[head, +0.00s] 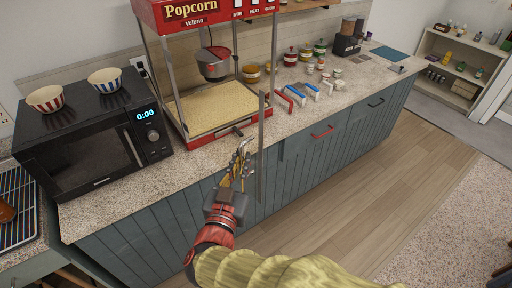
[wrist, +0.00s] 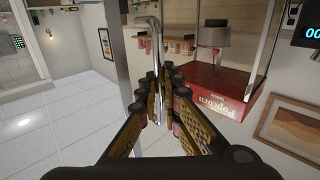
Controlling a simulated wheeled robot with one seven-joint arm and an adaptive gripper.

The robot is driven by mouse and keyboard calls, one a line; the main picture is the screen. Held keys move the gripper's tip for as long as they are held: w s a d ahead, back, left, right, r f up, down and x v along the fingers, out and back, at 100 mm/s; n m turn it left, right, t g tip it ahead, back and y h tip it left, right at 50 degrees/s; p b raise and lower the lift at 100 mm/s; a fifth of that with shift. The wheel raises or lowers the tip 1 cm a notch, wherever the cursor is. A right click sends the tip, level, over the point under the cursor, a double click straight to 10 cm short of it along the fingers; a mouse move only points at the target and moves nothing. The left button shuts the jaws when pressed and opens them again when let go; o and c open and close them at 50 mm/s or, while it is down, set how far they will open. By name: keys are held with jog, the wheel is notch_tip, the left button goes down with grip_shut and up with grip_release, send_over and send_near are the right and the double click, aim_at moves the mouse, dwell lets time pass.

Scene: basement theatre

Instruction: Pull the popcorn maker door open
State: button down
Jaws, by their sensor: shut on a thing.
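The popcorn maker (head: 207,12) is a red-topped glass cabinet on the counter, with popcorn (head: 215,108) and a hanging kettle (head: 213,62) inside. It shows upside down in the wrist view (wrist: 205,90). Its clear door stands swung out from the front, with its metal edge (head: 262,150) upright beyond the counter edge. My gripper (head: 241,168) is shut on the curved metal door handle (wrist: 153,35), just left of that edge in the head view. The fingers (wrist: 158,92) close around the handle's lower part in the wrist view. The fingers partly hide the handle.
A black microwave (head: 92,138) with two striped bowls (head: 104,80) on top stands left of the popcorn maker. Red and blue-white items (head: 308,92), jars (head: 290,57) and a dark appliance (head: 348,42) stand to the right. The wooden floor (head: 350,185) before the cabinets is clear.

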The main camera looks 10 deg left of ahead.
jog(key=s+a+m+h+p, duration=0.2)
jog(key=s+a+h, duration=0.1)
jog(key=s+a, duration=0.1)
jog(key=shift+s+a+h, duration=0.3)
jog(key=shift+s+a, duration=0.1)
jog(key=shift+s, duration=0.25)
jog(key=c, duration=2)
grip_release()
jog(key=shift+c, duration=0.2)
jog(key=shift+o, duration=0.3)
jog(key=shift+r, duration=0.1)
